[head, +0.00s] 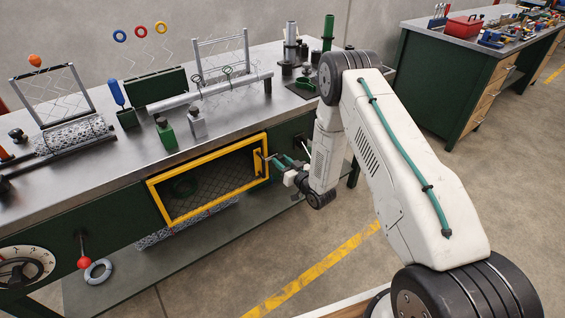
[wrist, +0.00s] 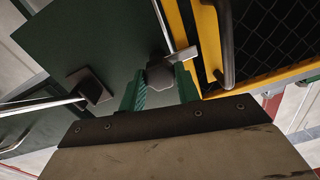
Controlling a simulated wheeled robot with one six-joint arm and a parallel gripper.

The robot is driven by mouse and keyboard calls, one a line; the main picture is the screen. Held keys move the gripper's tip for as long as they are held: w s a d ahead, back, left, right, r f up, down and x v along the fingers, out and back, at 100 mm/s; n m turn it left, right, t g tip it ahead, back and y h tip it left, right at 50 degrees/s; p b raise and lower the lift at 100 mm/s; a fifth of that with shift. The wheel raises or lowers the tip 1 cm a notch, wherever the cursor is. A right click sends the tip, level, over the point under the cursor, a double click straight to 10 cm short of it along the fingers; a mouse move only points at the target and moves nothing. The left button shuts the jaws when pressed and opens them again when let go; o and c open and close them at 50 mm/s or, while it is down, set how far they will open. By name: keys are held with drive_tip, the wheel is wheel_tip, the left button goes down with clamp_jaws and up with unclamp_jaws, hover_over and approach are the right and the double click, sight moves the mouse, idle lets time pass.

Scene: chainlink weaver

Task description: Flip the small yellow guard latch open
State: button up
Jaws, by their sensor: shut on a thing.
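The yellow-framed guard (head: 208,203) with dark mesh is on the front of the green bench; its yellow edge (wrist: 290,75) fills the upper right of the wrist view. At this edge is a small latch (wrist: 183,57), a pale metal bar with a dark grey knob. My gripper (wrist: 160,88) has green ribbed fingers on either side of the knob and is shut on it. The bar lies across the yellow frame edge. In the head view my gripper (head: 281,165) is at the guard's right side, where the latch is too small to make out.
A dark bar handle (wrist: 227,40) stands out from the guard beside the latch. A metal lever with a dark block (wrist: 92,88) is left of my fingers. A red-knobbed lever (head: 84,261) and a dial (head: 24,267) are at the bench's left. Open floor lies in front.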

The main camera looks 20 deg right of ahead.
drive_tip(key=m, duration=0.4)
drive_tip(key=shift+m, duration=0.4)
drive_tip(key=m, duration=0.4)
drive_tip(key=shift+m, duration=0.4)
drive_tip(key=m, duration=0.4)
drive_tip(key=shift+m+t, duration=0.3)
drive_tip(key=shift+t, duration=0.1)
drive_tip(key=shift+f+m+h, duration=0.1)
drive_tip(key=shift+m+h, duration=0.2)
drive_tip(key=shift+m, duration=1.7)
drive_tip(key=o, duration=1)
